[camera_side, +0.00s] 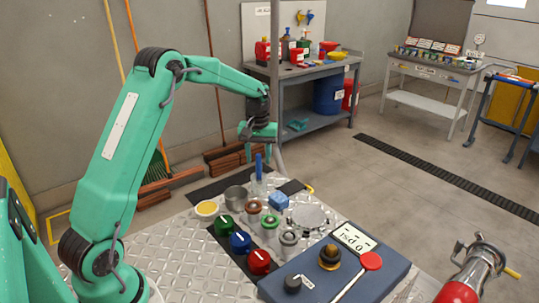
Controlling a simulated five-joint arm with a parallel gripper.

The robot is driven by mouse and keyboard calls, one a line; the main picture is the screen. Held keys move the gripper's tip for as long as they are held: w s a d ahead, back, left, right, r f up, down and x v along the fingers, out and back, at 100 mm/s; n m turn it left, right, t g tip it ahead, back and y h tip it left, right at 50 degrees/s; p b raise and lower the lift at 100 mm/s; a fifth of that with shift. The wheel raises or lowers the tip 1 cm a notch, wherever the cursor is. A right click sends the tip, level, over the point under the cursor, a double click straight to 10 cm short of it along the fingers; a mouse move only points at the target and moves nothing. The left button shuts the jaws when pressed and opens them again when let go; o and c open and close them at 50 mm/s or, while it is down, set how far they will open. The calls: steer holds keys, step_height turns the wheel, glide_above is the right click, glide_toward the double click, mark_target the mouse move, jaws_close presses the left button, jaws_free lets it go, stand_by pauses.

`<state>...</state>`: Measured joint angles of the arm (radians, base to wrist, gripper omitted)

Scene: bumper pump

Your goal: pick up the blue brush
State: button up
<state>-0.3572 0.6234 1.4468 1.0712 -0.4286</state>
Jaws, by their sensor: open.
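A slim blue upright thing, which looks like the handle of the blue brush (259,168), stands near the back of the metal-plated work surface (185,252). Its lower end is in or behind a small pale holder; I cannot tell which. My gripper (257,146) is open, pointing down just above the top of the blue handle. The picture is too small to tell whether the fingers reach around it.
A metal cup (236,197) and a yellow-topped dish (207,209) stand left of the brush. A blue-grey pressure box (375,275) is at front right.

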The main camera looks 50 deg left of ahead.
mark_target(259, 178)
steer(key=shift+f, duration=1.6)
steer(key=shift+c, duration=0.2)
jaws_close()
